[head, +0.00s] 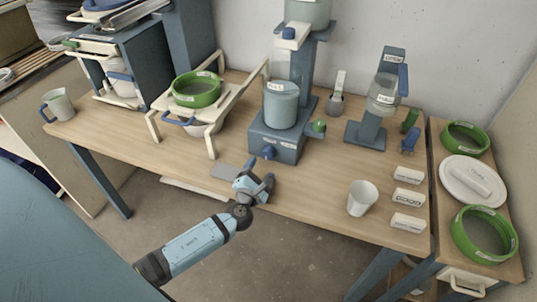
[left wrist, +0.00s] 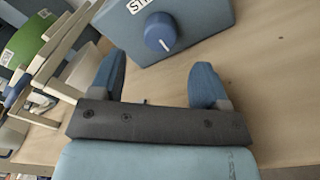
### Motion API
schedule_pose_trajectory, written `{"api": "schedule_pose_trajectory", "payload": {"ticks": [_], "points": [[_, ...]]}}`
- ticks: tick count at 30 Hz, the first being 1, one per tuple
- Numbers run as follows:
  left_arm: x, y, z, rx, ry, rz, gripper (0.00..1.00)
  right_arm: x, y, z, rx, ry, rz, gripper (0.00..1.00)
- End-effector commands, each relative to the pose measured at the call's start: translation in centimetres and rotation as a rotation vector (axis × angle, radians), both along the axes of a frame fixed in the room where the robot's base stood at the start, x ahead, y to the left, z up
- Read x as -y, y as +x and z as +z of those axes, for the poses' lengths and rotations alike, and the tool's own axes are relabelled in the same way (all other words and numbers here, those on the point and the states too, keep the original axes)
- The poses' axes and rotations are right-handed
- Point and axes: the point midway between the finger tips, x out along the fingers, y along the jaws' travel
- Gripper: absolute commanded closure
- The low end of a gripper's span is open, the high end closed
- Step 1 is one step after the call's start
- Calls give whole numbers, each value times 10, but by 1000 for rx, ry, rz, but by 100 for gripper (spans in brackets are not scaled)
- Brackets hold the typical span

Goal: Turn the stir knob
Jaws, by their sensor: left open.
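The stir knob (head: 268,152) is a round blue knob with a white pointer line, low on the front of a blue-grey machine base (head: 288,147). It shows at the top of the left wrist view (left wrist: 160,32), beside a partly cut-off white label. My left gripper (head: 261,175) is open and empty at the table's front edge, just in front of and below the knob in the head view. In the left wrist view its two blue fingers (left wrist: 159,76) are spread apart, with the knob beyond and between them, not touching. My right gripper is not in view.
A blue-grey bucket (head: 281,104) stands on the machine, with a green knob (head: 319,126) at its right. A cream rack (head: 212,115) with a green ring (head: 196,90) stands to the left. A white cup (head: 362,198) and white labelled blocks (head: 408,198) stand to the right.

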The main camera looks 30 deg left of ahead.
Motion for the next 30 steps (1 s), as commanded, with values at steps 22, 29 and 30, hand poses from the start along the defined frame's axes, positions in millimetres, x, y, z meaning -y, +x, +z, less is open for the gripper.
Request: {"api": "schedule_pose_trajectory", "payload": {"ticks": [22,29,30], "points": [[-19,69,0,-1,-3,0,31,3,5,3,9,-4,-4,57],[-19,69,0,-1,-3,0,72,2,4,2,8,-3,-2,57],[-19,69,0,-1,-3,0,80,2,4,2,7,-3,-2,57]]}}
